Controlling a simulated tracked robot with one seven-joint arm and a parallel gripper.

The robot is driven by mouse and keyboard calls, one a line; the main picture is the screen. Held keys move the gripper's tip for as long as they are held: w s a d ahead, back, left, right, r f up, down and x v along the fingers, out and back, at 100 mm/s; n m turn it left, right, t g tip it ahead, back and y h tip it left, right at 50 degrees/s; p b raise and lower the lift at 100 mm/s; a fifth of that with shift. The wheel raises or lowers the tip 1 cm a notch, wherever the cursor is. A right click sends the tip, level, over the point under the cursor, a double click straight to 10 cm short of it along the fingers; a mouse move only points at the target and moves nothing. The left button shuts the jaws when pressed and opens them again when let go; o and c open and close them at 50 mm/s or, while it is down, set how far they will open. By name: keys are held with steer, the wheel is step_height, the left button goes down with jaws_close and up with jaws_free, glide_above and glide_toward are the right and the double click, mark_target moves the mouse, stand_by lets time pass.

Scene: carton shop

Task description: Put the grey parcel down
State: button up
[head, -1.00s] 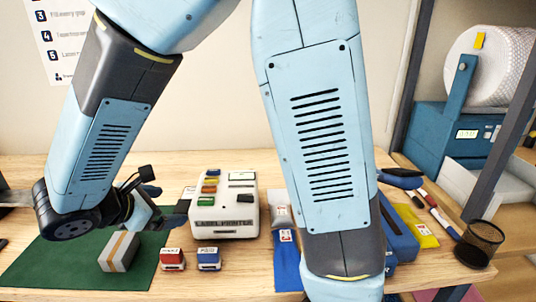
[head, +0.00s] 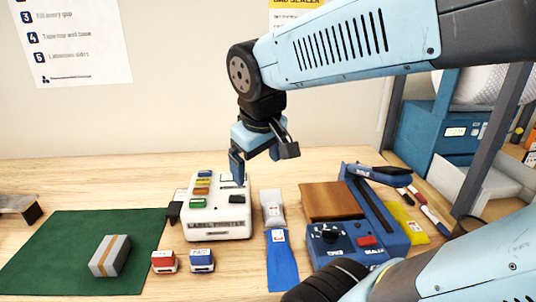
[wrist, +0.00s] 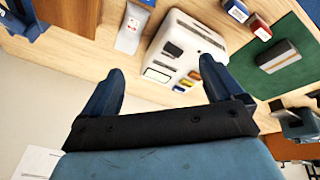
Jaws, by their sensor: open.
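The grey parcel (head: 110,256), a small box with an orange-brown stripe, lies on the green mat (head: 60,240) at the left of the table. It also shows in the wrist view (wrist: 278,55) at the right, on the mat's dark green surface. My gripper (head: 238,168) is above the white label printer, up and to the right of the parcel and well apart from it. In the wrist view my gripper (wrist: 158,85) has its two blue fingers spread wide with nothing between them.
The white printer (head: 217,222) with coloured buttons stands mid-table. Red (head: 164,262) and blue (head: 202,261) stamps sit beside the mat. The mat has free room around the parcel.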

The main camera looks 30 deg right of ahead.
steer(key=shift+s+d+r+m+t+y, duration=0.3)
steer(key=shift+s+r+m+t, duration=0.2)
steer(key=shift+m, duration=0.3)
steer(key=shift+s+d+r+m+t+y, duration=0.2)
steer(key=shift+s+d+r+m+t, duration=0.15)
steer(key=shift+s+r+m, duration=0.35)
